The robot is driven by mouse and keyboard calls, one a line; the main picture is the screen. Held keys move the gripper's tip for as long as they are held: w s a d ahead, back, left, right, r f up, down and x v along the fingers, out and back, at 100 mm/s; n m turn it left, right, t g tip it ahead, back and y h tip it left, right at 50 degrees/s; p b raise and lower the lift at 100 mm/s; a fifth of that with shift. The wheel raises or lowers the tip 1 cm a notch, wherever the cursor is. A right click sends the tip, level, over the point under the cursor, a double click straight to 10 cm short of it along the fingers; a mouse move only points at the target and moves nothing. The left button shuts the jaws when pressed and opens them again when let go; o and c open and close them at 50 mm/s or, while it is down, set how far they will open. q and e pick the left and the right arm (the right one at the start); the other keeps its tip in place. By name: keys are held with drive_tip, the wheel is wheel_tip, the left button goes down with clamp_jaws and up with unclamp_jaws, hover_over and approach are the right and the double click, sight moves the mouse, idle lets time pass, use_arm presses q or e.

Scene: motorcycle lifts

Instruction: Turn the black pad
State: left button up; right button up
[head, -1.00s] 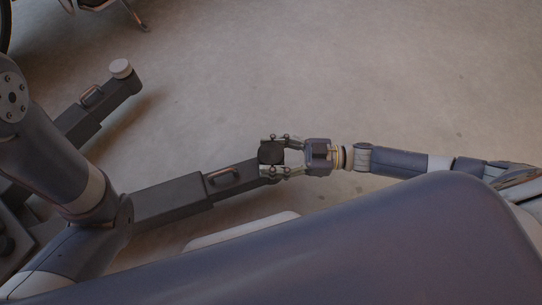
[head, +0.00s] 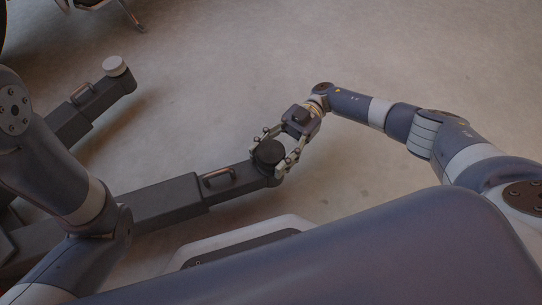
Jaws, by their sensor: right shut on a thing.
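The black pad (head: 269,152) is a round black disc at the end of the lift's lower dark arm (head: 165,200), near the middle of the head view. My right gripper (head: 272,152) reaches it from the upper right. Its two fingers lie on opposite sides of the pad and are shut on it. The pad's underside is hidden. My left arm shows at the left edge, but its gripper is out of the picture.
A second lift arm (head: 83,107) with a light grey round pad (head: 115,66) lies at the upper left. A handle (head: 219,177) stands up on the lower arm near the black pad.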

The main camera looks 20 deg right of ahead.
sight(271, 151)
drive_tip(key=shift+s+f+n+g+h, duration=0.1)
drive_tip(key=shift+f+n+g+h, duration=0.15)
drive_tip(key=shift+n+g+h, duration=0.35)
drive_tip(key=shift+s+f+n+g+h, duration=0.1)
drive_tip(key=shift+f+n+g+h, duration=0.2)
drive_tip(key=shift+g, duration=0.4)
drive_tip(key=shift+r, duration=0.1)
drive_tip(key=o, duration=1.1)
drive_tip(key=shift+w+r, duration=0.1)
drive_tip(key=shift+r, duration=0.1)
drive_tip(key=shift+r, duration=4.95)
